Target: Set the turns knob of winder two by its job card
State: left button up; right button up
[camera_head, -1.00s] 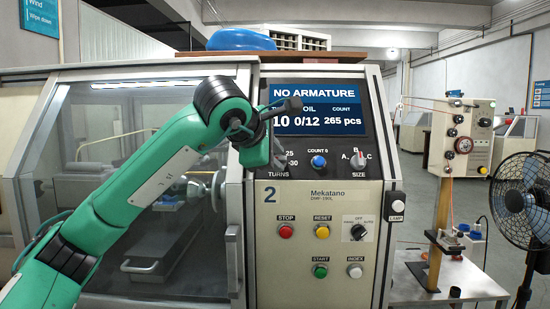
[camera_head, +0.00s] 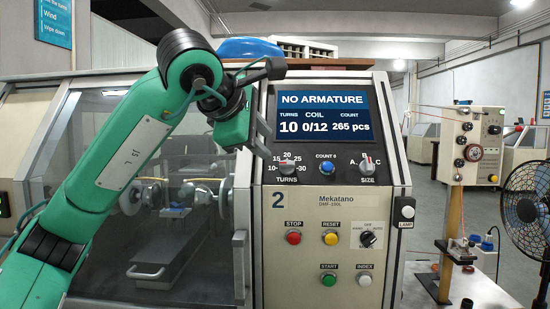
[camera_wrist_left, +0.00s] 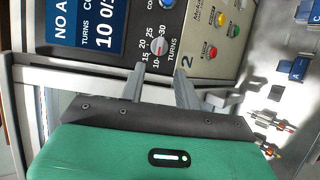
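Winder two (camera_head: 335,220) has a beige panel marked 2. Its turns knob (camera_head: 287,168) sits at the panel's upper left in the head view, on a scale from 10 to 30; the exact pointer setting is too small to read surely. The display (camera_head: 321,115) reads NO ARMATURE, turns 10, coil 0/12, count 265 pcs. My left gripper (camera_head: 262,140) is up and left of the knob, apart from it. In the left wrist view its fingers (camera_wrist_left: 158,70) are open and empty, with the knob (camera_wrist_left: 158,45) beyond the gap between them. My right gripper and a job card for winder two are not seen.
A size knob (camera_head: 367,169), a blue count button (camera_head: 327,168) and several push buttons share the panel. A glazed guard (camera_head: 110,255) is at left. A wire stand (camera_head: 450,190) and a fan (camera_head: 527,200) stand at right. A blue wall sign (camera_head: 53,20) is at upper left.

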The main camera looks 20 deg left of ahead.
pick_arm(q)
jog(key=v, duration=0.4)
pick_arm(e)
jog(key=shift+w+r, duration=0.3)
jog(key=shift+w, duration=0.2)
